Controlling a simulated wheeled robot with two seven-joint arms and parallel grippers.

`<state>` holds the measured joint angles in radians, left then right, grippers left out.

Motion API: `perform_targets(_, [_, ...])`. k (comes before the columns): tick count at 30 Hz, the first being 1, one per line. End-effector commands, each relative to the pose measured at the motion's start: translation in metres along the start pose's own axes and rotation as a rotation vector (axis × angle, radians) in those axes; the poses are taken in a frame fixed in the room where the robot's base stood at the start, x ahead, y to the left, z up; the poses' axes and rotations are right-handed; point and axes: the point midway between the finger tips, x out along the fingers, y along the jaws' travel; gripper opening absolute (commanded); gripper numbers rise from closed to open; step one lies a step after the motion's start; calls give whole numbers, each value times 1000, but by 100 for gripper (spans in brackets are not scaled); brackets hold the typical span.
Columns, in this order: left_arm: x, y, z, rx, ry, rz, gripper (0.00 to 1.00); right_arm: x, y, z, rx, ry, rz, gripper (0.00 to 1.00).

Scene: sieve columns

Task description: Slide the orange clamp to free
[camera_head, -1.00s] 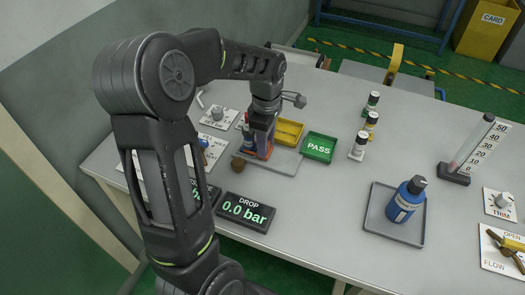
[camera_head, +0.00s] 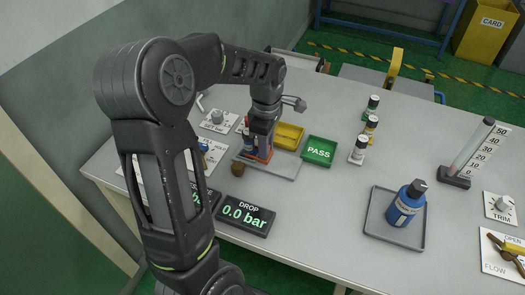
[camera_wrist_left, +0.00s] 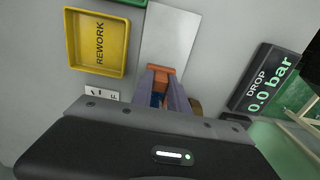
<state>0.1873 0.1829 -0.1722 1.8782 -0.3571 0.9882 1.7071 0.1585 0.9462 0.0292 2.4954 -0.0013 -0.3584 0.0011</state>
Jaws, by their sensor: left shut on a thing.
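My left gripper (camera_head: 259,152) points down over a grey tray (camera_head: 283,171) on the bench. It is shut on the orange clamp (camera_wrist_left: 161,70), which shows between its fingers in the wrist view. In the head view only a little orange shows at the fingertips. My right gripper is not in view.
A brown knob-like piece (camera_head: 238,169) is close by the gripper. A yellow REWORK tray (camera_wrist_left: 97,43) and a green PASS tray (camera_head: 319,151) stand beside it. The DROP display (camera_head: 245,214) reads 0.0 bar. A blue bottle (camera_head: 405,206) stands in a tray at right. The bench's middle is clear.

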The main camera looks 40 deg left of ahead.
Motion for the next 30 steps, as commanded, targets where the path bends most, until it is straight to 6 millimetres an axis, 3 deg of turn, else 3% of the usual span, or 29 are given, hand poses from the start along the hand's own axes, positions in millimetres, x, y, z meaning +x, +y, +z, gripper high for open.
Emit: perform_targets(30, [0, 0, 28, 2, -1, 1, 0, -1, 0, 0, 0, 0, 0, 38])
